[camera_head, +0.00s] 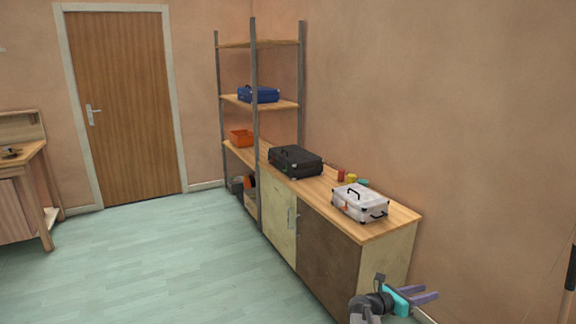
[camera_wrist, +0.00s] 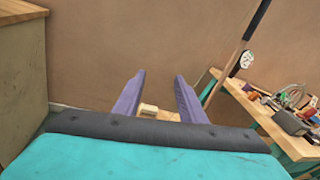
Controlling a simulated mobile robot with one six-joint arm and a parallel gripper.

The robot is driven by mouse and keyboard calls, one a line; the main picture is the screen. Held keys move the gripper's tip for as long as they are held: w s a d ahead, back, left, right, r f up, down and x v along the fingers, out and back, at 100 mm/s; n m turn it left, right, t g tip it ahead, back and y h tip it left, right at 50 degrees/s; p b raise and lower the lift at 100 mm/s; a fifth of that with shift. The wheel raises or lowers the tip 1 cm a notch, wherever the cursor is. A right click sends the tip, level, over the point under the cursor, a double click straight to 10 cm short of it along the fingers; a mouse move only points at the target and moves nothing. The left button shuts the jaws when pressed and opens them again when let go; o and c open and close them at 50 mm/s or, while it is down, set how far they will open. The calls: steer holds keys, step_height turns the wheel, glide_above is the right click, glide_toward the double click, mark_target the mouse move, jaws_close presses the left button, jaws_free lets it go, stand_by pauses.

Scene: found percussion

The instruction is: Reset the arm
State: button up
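My gripper (camera_head: 424,297) shows at the lower right of the head view, beside the near end of the wooden counter and apart from it. It has a teal body and two purple fingers. In the wrist view my gripper (camera_wrist: 158,98) has its fingers spread apart. Nothing is held between them. A small pale block-like thing (camera_wrist: 148,109) shows in the gap, farther off near the wall's foot; I cannot tell what it is.
The counter (camera_head: 397,220) bears a white case (camera_head: 360,203), a black case (camera_head: 296,162) and small coloured items. A cluttered workbench (camera_wrist: 262,118) stands right in the wrist view, near a leaning pole (camera_wrist: 240,45). The floor (camera_head: 180,255) left of the counter is clear.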

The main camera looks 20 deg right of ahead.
steer(key=s+a+f+m+y, duration=0.2)
steer(key=a+f+y, duration=0.1)
steer(key=a+f, duration=1.05)
steer(key=s+a+f+m+y, duration=0.1)
steer(key=s+a+f+y, duration=0.25)
steer(key=a+f, duration=1)
steer(key=s+a+f+m+g+y, duration=0.1)
steer(key=s+a+f+m+y, duration=0.2)
steer(key=s+a+m, duration=0.2)
steer(key=s+a+f+m+g+y, duration=0.2)
steer(key=s+a+m, duration=0.4)
steer(key=a, duration=0.6)
steer(key=s+a+f+m+g+y, duration=0.1)
steer(key=s+a+f+m+y, duration=0.3)
steer(key=a, duration=0.5)
steer(key=shift+s+a+f+m+y, duration=0.25)
steer(key=shift+s+m+y, duration=0.5)
steer(key=shift+s+m, duration=0.6)
steer(key=shift+s+d, duration=0.1)
